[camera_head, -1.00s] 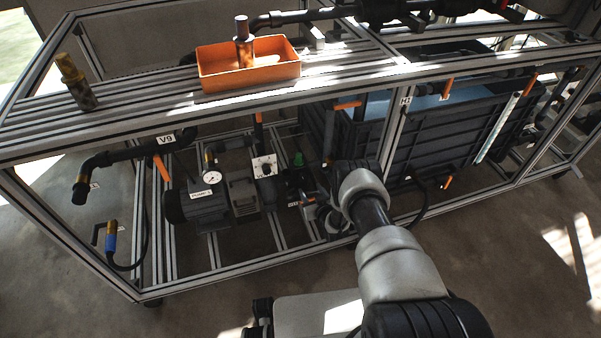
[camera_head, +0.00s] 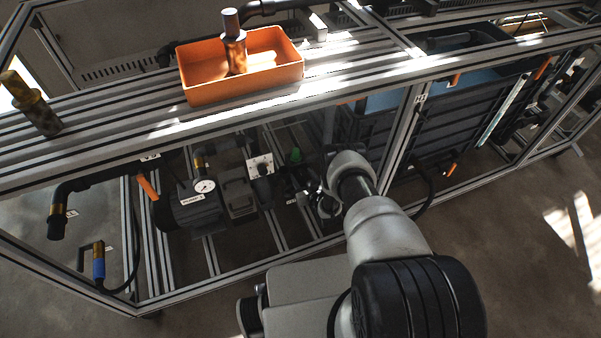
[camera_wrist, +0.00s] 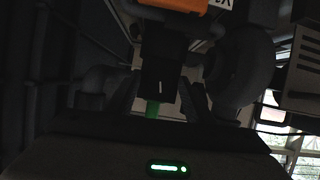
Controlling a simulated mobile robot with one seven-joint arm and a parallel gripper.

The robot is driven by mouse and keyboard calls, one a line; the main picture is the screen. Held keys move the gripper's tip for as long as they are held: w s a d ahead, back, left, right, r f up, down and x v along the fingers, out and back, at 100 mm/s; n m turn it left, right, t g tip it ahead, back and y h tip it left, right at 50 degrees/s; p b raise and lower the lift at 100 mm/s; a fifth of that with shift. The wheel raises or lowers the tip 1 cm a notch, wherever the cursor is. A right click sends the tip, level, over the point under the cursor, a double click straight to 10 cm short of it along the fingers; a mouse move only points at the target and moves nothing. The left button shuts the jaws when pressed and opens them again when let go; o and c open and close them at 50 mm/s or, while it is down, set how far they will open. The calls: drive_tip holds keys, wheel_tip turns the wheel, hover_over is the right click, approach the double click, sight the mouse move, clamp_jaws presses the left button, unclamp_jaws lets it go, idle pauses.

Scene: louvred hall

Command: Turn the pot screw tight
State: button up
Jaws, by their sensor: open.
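A small green part (camera_head: 295,156) shows beside the pump in the head view. In the wrist view a green part (camera_wrist: 152,109) sits at the lower end of a dark block (camera_wrist: 158,75) with a small white mark. Whether this is the pot screw I cannot tell; no screw head is clear. My gripper (camera_wrist: 155,98) is open, with one finger on each side of the dark block and green part. Contact cannot be made out in the dark. In the head view my arm reaches into the frame's lower level and hides most of my gripper.
The pump (camera_head: 196,207) with a gauge (camera_head: 204,186) stands left of my gripper. A frame post (camera_head: 404,130) and dark tank (camera_head: 450,120) are to the right. An aluminium shelf (camera_head: 130,128) with an orange tray (camera_head: 200,90) is above. An orange part (camera_wrist: 180,4) shows at the wrist view's top.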

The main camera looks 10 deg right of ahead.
drive_tip(key=shift+c, duration=0.2)
drive_tip(key=c, duration=1)
drive_tip(key=shift+d+m+y, duration=0.1)
drive_tip(key=shift+m+y, duration=0.5)
drive_tip(key=shift+m, duration=0.2)
drive_tip(key=o, duration=1)
drive_tip(key=shift+o, duration=0.2)
drive_tip(key=shift+s+r, duration=0.1)
